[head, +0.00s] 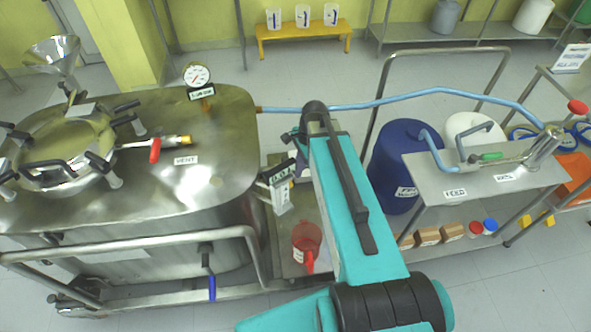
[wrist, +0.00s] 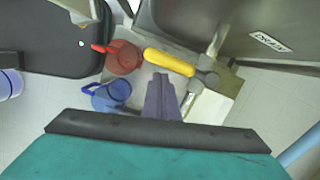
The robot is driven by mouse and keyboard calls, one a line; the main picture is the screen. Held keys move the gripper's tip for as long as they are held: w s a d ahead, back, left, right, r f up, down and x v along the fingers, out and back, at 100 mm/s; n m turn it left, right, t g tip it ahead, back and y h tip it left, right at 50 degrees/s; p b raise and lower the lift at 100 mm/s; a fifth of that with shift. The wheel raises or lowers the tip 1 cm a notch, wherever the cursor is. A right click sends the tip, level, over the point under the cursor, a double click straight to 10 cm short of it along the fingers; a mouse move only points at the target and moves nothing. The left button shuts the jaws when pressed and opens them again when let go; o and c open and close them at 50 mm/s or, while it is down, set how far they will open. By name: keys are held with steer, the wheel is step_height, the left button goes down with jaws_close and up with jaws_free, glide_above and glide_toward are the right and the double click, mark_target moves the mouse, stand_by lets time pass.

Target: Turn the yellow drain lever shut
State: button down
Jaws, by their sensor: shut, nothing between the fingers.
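The yellow drain lever (wrist: 170,62) shows in the wrist view, sticking out up and left from a metal valve (wrist: 205,79). It lies roughly crosswise to the short pipe (wrist: 217,42) that comes from the steel vessel with the DRAIN label (wrist: 269,42). My gripper (wrist: 162,80) is shut and empty, its fingertips just below the lever in the picture. I cannot tell whether they touch it. In the head view my gripper (head: 296,140) is partly hidden by my arm at the vessel's right side, and the yellow lever is not visible.
A red jug (wrist: 124,58) and a blue jug (wrist: 109,96) stand left of the lever in the wrist view. A blue hose (head: 400,96) runs behind my arm to the right cart (head: 480,180).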

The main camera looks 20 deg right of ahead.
steer(key=d+b+v, duration=0.1)
steer(key=d+v, duration=0.1)
steer(key=v, duration=0.9)
steer(key=shift+s+d, duration=0.15)
steer(key=shift+s, duration=0.3)
steer(key=shift+r, duration=0.1)
steer(key=shift+s, duration=0.1)
